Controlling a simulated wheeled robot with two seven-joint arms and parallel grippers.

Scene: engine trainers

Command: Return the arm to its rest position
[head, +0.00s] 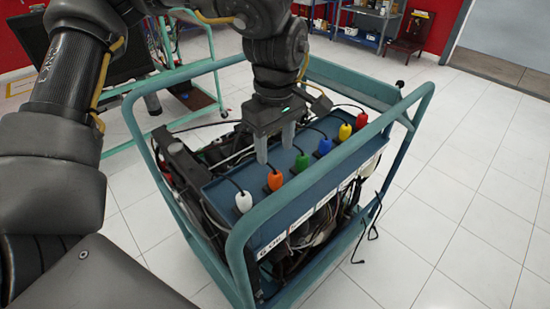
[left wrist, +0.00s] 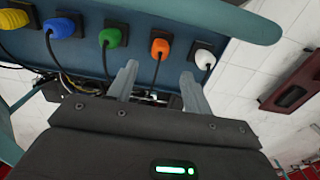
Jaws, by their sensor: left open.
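My left gripper (head: 275,146) is open and empty, pointing down over the blue panel (head: 226,191) on top of the engine trainer. A row of coloured plugs with black cables runs along the panel: white (head: 243,201), orange (head: 275,180), green (head: 301,162), blue (head: 325,146), yellow (head: 345,132) and red (head: 361,120). The fingertips are beside the row, close to the orange and green plugs. In the left wrist view the two fingers (left wrist: 158,80) are apart with nothing between them, and the orange plug (left wrist: 160,47) lies beyond. My right gripper is not in view.
A teal tube frame (head: 237,262) surrounds the trainer, with rails close around my left arm. Loose black cables (head: 372,222) hang at its right side. Another teal stand (head: 205,101) is behind. Shelves (head: 372,22) stand at the back. White tiled floor (head: 460,190) is clear at right.

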